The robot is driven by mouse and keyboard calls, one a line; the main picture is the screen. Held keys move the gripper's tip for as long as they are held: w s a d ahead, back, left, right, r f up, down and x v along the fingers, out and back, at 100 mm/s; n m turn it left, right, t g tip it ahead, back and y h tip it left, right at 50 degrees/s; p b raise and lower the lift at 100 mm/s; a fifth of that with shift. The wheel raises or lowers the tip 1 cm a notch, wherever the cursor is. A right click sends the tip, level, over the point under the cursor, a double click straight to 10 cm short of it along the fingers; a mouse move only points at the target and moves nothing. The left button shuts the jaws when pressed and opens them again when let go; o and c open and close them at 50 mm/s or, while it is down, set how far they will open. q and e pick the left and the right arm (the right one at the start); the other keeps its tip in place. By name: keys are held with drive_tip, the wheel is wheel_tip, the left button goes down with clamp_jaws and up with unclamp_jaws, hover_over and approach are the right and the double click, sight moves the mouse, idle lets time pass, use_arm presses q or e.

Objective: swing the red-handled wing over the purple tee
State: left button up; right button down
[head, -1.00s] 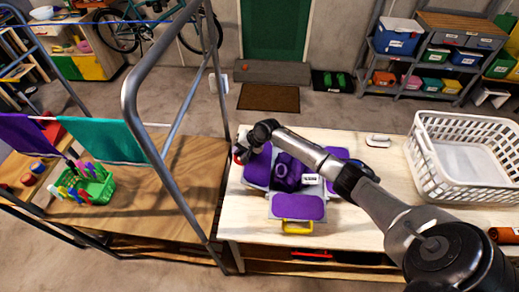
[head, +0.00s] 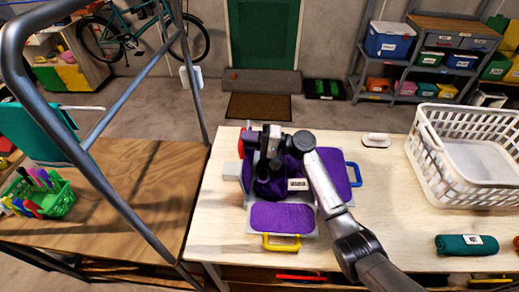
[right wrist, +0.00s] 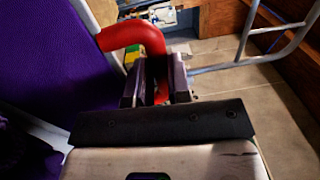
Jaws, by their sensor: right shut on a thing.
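The folding board lies on the pale table with the purple tee (head: 285,217) spread over it. A small white label (head: 298,184) shows on its middle. The red handle (head: 243,150) is at the board's left side. In the right wrist view my right gripper (right wrist: 157,88) is shut on the red handle (right wrist: 135,35). The purple-covered wing (right wrist: 45,60) stands tilted up beside the gripper there. My right arm hides much of the wing in the head view. The blue handle (head: 355,174) is at right and the yellow handle (head: 281,242) at front. My left gripper is not in view.
A white laundry basket (head: 433,170) stands at the right of the table. A rolled green cloth (head: 466,245) lies in front of it. A metal rail frame (head: 85,190) rises left of the board. A green peg basket (head: 58,205) sits on the left table.

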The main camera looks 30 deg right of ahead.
drive_tip(key=s+d+f+b, duration=0.2)
drive_tip(key=s+d, duration=0.1)
drive_tip(key=d, duration=0.3)
drive_tip(key=shift+s+d+f, duration=0.25)
drive_tip(key=shift+s+f, duration=0.15)
idle(0.3)
drive_tip(key=c, duration=1.3)
unclamp_jaws()
drive_tip(key=shift+a, duration=0.1)
drive_tip(key=shift+c, duration=0.2)
drive_tip(key=shift+w, duration=0.1)
